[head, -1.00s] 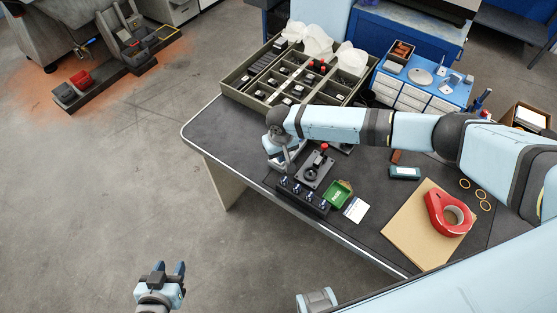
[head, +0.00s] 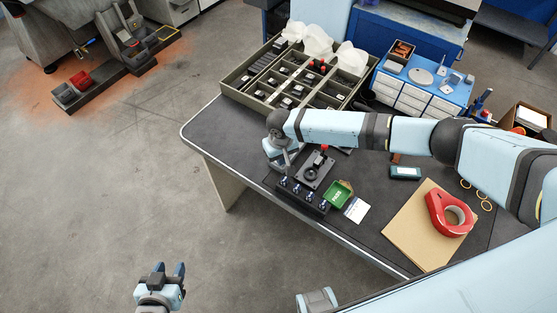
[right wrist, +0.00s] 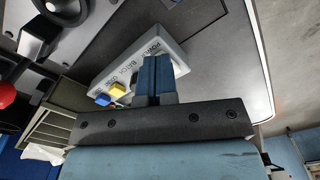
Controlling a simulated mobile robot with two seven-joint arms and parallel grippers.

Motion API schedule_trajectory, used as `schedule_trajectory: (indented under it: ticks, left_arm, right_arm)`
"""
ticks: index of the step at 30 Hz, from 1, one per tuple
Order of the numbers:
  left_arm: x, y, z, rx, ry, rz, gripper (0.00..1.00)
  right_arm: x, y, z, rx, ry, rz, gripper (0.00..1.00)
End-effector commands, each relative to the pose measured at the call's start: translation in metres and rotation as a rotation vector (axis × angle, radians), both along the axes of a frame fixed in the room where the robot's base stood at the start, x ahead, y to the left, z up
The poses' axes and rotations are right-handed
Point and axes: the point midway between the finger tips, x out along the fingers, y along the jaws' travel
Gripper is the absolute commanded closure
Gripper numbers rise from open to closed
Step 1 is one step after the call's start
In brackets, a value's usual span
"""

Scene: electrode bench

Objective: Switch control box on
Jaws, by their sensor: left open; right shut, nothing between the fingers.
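The control box (right wrist: 126,66) is a light grey box with printed labels and yellow (right wrist: 117,90) and blue (right wrist: 103,99) buttons, seen in the right wrist view. The fingertips of my right gripper (right wrist: 155,62) are shut and empty, in front of the box and covering part of its labelled face; I cannot tell if they touch it. In the head view my right gripper (head: 283,160) is over the bench's left part, and the box is mostly hidden or unclear there. My left gripper (head: 170,270) is open and empty above the floor, away from the bench.
A black lever unit (head: 315,170) with a red knob stands close to my right gripper.

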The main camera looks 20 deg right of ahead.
Motion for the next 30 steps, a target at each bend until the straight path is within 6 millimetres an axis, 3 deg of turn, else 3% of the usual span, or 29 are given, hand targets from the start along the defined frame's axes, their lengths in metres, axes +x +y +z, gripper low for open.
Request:
schedule_trajectory:
  ticks: [8, 30]
  left_arm:
    - [0.0, 0.0, 0.006, 0.0, 0.0, 0.0, 0.57]
    - [0.0, 0.009, 0.066, 0.014, -0.007, 0.018, 0.57]
  right_arm:
    - [0.0, 0.0, 0.005, 0.001, 0.0, 0.0, 1.0]
    - [0.0, 0.0, 0.064, 0.001, 0.001, 0.0, 1.0]
